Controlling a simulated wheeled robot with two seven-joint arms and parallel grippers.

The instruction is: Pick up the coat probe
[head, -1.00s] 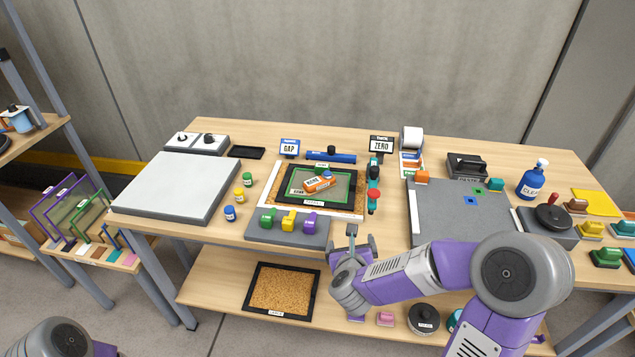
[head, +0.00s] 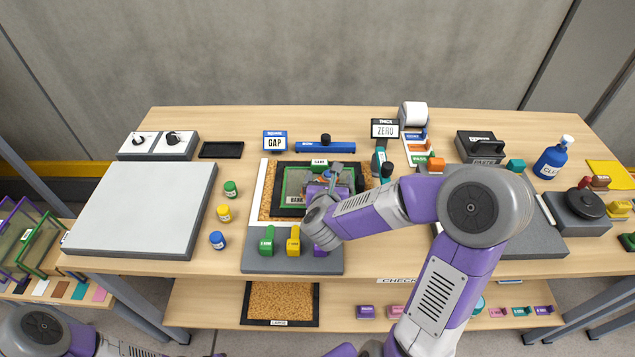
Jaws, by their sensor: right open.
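The coat probe, an orange block with a blue cap (head: 326,174), lies on the green-edged screen inside the black frame (head: 290,210) at the middle of the table. Most of it is hidden behind my right gripper (head: 332,179), and only small bits of it show. My right gripper is open and reaches over the frame from the right, right at the probe. I cannot tell whether the fingers are around it or above it. Part of my left arm shows at the lower left, but its gripper is out of view.
A grey holder (head: 270,263) with green, yellow and purple blocks stands in front of the frame. Small green, yellow and blue jars (head: 217,240) stand left of it. A GAP sign (head: 275,141) and a blue bar (head: 322,148) are behind. A grey slab (head: 530,240) lies right.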

